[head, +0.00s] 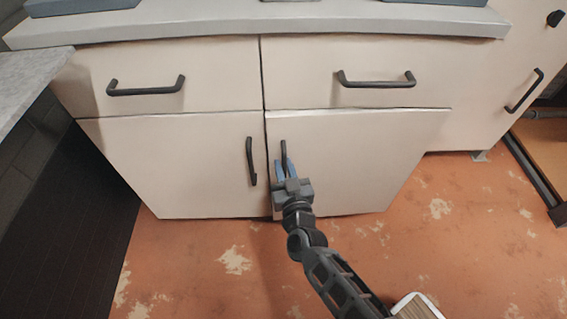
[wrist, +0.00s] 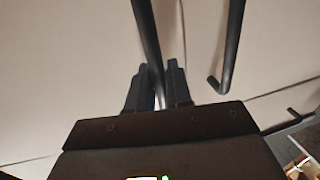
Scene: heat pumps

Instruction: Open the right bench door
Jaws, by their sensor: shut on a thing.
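The right bench door (head: 375,155) is a cream panel below the right drawer, with a dark upright bar handle (head: 284,155) near its left edge. The door looks shut or very nearly so; a thin dark seam runs between it and the left door (head: 185,165). My gripper (head: 283,172) is shut on the right door's handle, reaching it from the front and below. In the wrist view the handle (wrist: 147,40) passes between the two dark fingers (wrist: 157,88). The left door's handle (wrist: 233,45) stands beside, apart from the fingers.
Two drawers with bar handles (head: 146,90) (head: 376,80) sit above the doors, under a grey worktop (head: 250,22). The worn orange floor (head: 210,255) in front is mostly clear. A grey counter (head: 32,85) stands left, and a metal-framed wooden piece (head: 545,160) stands right.

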